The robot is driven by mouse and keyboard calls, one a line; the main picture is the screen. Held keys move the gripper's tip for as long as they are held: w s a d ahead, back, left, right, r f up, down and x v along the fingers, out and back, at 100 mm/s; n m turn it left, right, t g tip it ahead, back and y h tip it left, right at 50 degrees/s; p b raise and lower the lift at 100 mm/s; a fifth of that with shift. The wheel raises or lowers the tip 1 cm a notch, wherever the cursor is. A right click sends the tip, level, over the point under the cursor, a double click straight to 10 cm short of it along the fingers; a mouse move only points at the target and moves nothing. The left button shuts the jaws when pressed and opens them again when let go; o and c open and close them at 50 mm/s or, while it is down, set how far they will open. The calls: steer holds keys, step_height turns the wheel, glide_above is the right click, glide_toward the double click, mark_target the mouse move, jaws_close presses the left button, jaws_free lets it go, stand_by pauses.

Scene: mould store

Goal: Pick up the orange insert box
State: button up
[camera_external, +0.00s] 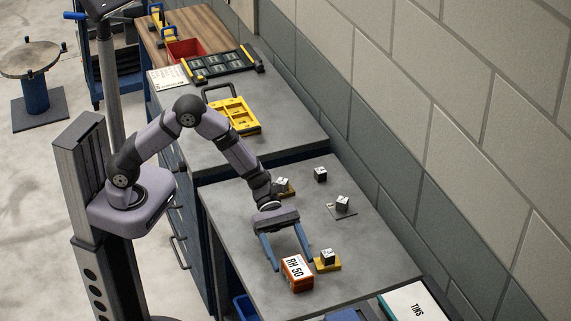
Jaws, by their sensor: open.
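The orange insert box (298,284) stands on the grey near bench, close to its front edge. Its top is white with the dark marking "RH 50". My gripper (292,266) is open, with two blue fingers pointing down toward the box. In this view one finger is left of the box and the other is near its upper right. I cannot tell how high the fingertips are or whether they touch the box. Nothing shows between the fingers other than bench top and the box's far edge.
A small dark block on a yellow base (328,260) stands just right of the box, close to the right finger. Other small blocks (320,174) stand farther back. A yellow tray (233,117) lies on the far bench. A block wall (450,130) runs along the right.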

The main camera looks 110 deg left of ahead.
mark_target(304, 288)
steer(key=shift+p+x, duration=0.95)
steer(key=shift+x, duration=1.7)
steer(key=shift+a+r, duration=0.1)
steer(key=shift+a, duration=0.05)
steer(key=c, duration=1.4)
steer(key=shift+r, duration=0.1)
step_height(304, 288, up, 10)
steer(key=shift+f+b, duration=0.1)
steer(key=shift+b, duration=0.55)
